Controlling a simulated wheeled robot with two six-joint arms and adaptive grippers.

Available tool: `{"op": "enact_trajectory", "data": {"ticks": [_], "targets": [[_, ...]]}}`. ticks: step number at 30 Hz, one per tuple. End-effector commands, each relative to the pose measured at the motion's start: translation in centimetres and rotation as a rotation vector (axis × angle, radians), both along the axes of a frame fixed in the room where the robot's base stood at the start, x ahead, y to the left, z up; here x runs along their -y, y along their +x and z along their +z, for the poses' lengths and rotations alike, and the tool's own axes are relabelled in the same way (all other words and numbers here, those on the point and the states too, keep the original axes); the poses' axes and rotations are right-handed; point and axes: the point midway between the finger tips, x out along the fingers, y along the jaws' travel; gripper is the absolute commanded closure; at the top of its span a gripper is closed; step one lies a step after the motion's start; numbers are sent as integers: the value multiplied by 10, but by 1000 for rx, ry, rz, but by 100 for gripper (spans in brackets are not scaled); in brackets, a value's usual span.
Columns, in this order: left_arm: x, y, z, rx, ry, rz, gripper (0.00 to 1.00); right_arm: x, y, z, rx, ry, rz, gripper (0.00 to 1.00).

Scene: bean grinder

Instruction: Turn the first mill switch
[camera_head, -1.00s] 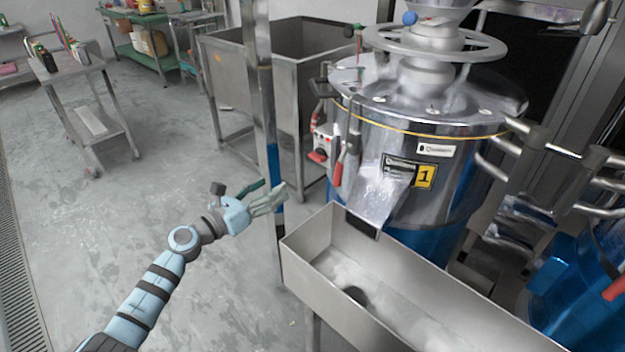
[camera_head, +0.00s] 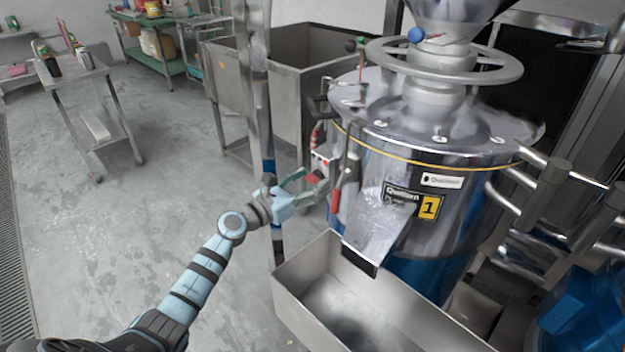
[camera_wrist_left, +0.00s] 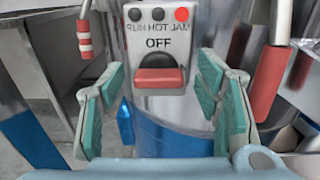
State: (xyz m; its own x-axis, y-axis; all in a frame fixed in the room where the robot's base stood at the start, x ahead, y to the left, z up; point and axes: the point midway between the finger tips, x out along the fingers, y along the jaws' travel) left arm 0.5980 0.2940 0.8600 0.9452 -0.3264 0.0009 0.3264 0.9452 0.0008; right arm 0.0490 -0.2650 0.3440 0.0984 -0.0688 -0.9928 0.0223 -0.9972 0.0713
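The first mill (camera_head: 450,185) is a steel and blue drum with a yellow "1" label, right of centre in the head view. Its switch box (camera_head: 321,163) is on the left side, partly hidden. In the left wrist view, the red switch (camera_wrist_left: 159,76) sits below the word OFF and three lamps, the one at right lit red. My left gripper (camera_head: 312,182) is open and empty, just in front of the box in the head view. In the left wrist view its green-padded fingers (camera_wrist_left: 158,105) stand apart, below and to either side of the switch, not touching it. My right gripper is not seen.
A steel trough (camera_head: 330,300) stands below the mill's chute (camera_head: 378,228). A vertical post (camera_head: 258,110) is close behind my left gripper. Red-handled levers flank the switch box, one at right (camera_wrist_left: 268,82).

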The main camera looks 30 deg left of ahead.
Motion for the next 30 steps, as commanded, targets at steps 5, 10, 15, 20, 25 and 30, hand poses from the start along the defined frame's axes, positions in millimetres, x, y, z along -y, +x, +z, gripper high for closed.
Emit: {"op": "enact_trajectory", "data": {"ticks": [5, 10, 15, 20, 25, 30], "targets": [[-1, -1, 0, 0, 0, 1, 72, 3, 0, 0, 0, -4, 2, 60], [0, 0, 0, 0, 0, 1, 90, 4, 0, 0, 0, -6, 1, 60], [1, 0, 0, -5, -13, -1, 90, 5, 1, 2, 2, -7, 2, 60], [1, 1, 1, -19, -56, -2, 90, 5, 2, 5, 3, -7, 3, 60], [1, 1, 2, -52, -147, -2, 90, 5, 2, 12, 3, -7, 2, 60], [0, 1, 2, -97, -279, -2, 90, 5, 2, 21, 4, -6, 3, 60]]}}
